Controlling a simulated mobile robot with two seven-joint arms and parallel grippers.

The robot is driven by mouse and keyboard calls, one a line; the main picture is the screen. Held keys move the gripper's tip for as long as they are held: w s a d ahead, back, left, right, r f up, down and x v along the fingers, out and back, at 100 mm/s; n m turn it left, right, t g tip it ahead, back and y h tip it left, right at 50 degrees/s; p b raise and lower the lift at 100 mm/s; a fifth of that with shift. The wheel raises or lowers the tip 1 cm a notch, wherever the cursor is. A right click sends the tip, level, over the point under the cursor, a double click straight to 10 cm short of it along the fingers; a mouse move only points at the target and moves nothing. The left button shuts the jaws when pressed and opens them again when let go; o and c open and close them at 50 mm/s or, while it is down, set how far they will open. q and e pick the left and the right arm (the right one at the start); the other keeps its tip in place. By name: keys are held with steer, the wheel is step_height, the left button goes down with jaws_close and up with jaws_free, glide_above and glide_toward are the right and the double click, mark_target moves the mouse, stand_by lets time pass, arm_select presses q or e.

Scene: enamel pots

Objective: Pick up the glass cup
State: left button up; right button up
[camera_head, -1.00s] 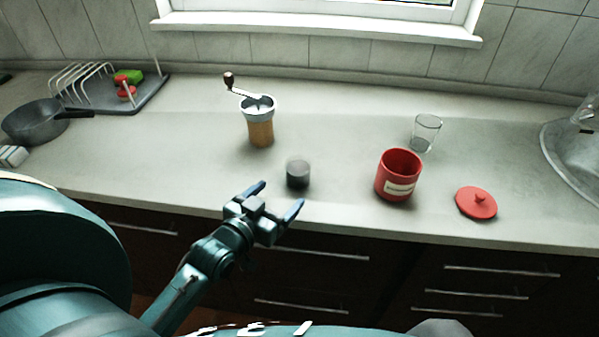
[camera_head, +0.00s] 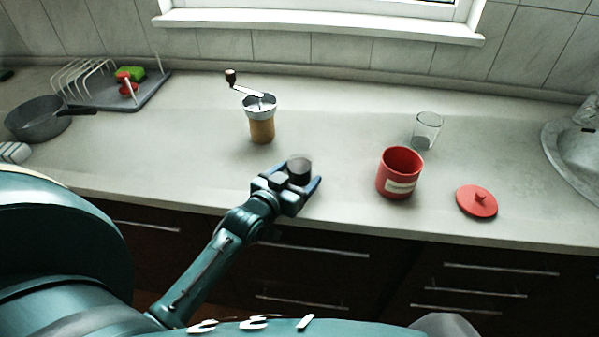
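The clear glass cup (camera_head: 426,131) stands upright on the counter at the right, behind the red enamel pot (camera_head: 399,173). My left gripper (camera_head: 298,175) is well to the left of the cup, at the counter's front part. Its blue fingers are spread, one on each side of a small dark grey cylinder (camera_head: 299,168). A gap seems to remain beside the cylinder, though contact is hard to tell. My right gripper is not in view.
A red lid (camera_head: 477,201) lies right of the pot. A coffee grinder (camera_head: 261,119) stands behind my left gripper. A dish rack (camera_head: 112,88) and a pan (camera_head: 37,119) are at the left, a sink (camera_head: 577,150) at the right. The counter between grinder and cup is clear.

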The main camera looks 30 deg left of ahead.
arm_select(q)
steer(key=c, duration=0.9)
steer(key=shift+c, duration=0.3)
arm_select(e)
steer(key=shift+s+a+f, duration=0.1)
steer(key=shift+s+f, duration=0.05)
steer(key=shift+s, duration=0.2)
